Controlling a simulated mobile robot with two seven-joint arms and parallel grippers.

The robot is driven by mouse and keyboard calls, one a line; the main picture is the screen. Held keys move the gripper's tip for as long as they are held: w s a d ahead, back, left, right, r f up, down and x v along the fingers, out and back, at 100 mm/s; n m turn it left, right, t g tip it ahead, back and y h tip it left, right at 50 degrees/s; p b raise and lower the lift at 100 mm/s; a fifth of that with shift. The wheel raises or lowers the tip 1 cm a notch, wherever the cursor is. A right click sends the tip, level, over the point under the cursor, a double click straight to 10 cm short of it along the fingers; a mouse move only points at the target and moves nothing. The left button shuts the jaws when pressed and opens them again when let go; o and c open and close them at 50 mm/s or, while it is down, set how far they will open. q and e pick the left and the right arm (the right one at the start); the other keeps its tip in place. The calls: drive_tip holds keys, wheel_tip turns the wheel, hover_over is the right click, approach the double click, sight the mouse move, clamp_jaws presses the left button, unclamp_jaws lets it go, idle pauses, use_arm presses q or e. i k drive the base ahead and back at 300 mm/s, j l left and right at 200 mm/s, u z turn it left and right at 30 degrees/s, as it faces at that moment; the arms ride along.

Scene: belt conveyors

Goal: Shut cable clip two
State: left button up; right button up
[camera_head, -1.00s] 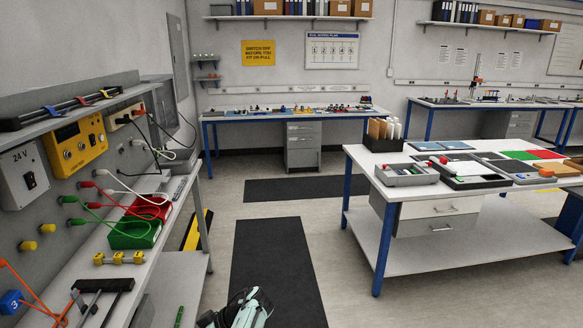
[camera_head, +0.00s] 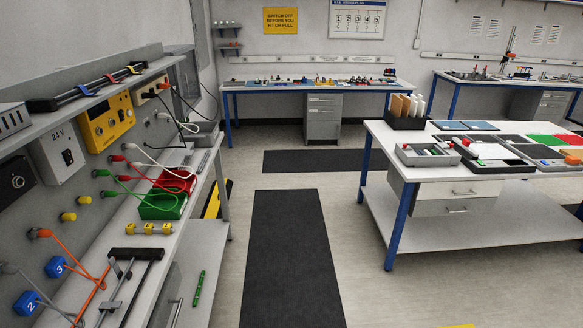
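No clip carries a readable "two". A dark rail (camera_head: 68,100) on the shelf above the left bench carries small raised coloured clips: blue (camera_head: 85,91), red (camera_head: 113,79) and yellow (camera_head: 131,69). Yellow clip-like blocks (camera_head: 149,228) sit in a row on the bench top. Blue blocks marked 2 (camera_head: 27,303) and 3 (camera_head: 57,266) are at the lower left, near orange cables (camera_head: 75,262). I cannot tell which of these is cable clip two or whether it is open. Neither gripper is in view.
The left bench (camera_head: 207,217) holds a green bin (camera_head: 160,207), a red bin (camera_head: 183,180) and a grey slide fixture (camera_head: 135,255). A green pen-like object (camera_head: 198,288) lies on its lower shelf. A white table (camera_head: 375,132) stands right. The floor (camera_head: 350,225) between is clear.

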sight(112, 262)
drive_tip(key=u, duration=0.45)
drive_tip(key=j+u, duration=0.1)
drive_tip(key=u, duration=0.3)
drive_tip(key=i+u, duration=0.1)
drive_tip(key=u, duration=0.75)
drive_tip(key=j+z, duration=0.1)
drive_tip(key=z, duration=0.35)
drive_tip(key=j+z, duration=0.45)
drive_tip(key=k+j+z, duration=0.15)
drive_tip(key=j+z, duration=0.25)
